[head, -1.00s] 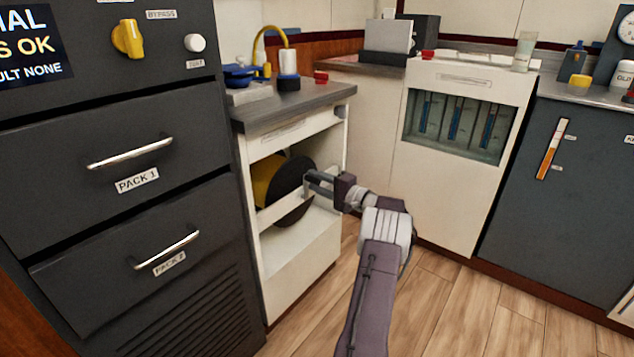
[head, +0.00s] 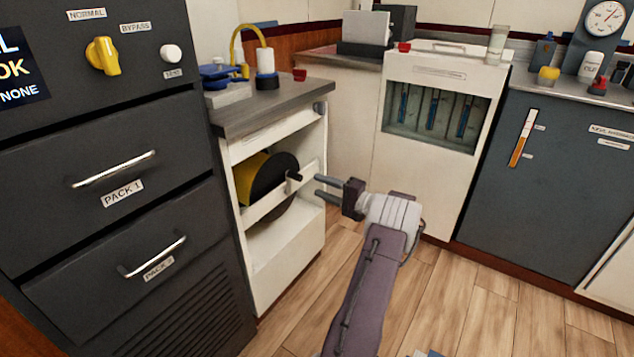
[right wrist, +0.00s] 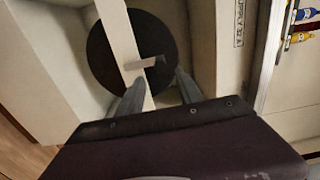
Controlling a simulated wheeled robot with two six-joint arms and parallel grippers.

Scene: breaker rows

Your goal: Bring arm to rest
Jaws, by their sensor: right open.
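The handle sticks out from a reel with a black disc and yellow drum (head: 259,182) inside an open white cabinet (head: 281,262). In the right wrist view, the two fingers (right wrist: 152,90) point toward the black disc (right wrist: 104,58) and the pale bar (right wrist: 124,40) across it. They appear apart from the handle. My left gripper is not in view.
A grey cabinet with drawers (head: 112,185) stands at the left. A white unit with a glass window (head: 432,118) and a dark cabinet (head: 560,190) stand at the back and right.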

